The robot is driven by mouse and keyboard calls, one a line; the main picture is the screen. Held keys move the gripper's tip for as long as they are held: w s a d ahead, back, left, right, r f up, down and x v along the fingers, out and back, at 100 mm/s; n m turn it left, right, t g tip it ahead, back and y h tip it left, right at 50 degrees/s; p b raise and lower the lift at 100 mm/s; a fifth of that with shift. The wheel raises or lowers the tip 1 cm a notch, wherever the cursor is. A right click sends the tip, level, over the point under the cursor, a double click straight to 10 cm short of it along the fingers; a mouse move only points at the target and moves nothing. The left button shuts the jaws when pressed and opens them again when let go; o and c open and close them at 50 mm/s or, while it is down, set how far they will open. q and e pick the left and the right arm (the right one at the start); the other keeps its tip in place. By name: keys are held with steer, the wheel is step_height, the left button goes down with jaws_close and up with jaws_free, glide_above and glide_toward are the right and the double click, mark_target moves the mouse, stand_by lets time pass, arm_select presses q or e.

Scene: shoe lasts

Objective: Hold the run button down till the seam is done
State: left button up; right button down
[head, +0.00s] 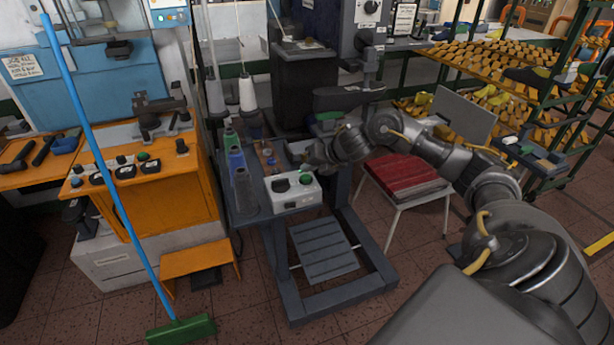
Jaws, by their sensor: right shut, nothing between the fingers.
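A white control box (293,197) sits on the front of the sewing machine's stand, left of centre. It carries a green button (306,179) at its right and a dark round knob or button (280,185) at its left. My right gripper (309,165) is shut and empty, pointing down at the box right behind the green button. I cannot tell whether its tips touch the button. The sewing machine (350,97) stands behind my right wrist, which hides part of its work area. The seam cannot be seen. My left gripper is out of view.
Thread cones (247,93) and coloured spools stand left of the box. A slatted treadle (323,250) is below. A red stack (405,176) lies on a chair to the right. An orange machine (150,170) and a blue-handled broom (110,180) are at left.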

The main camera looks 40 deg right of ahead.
mark_target(309, 178)
steer(key=shift+r+p, duration=1.9)
steer(key=shift+r, duration=0.55)
steer(key=shift+f, duration=0.1)
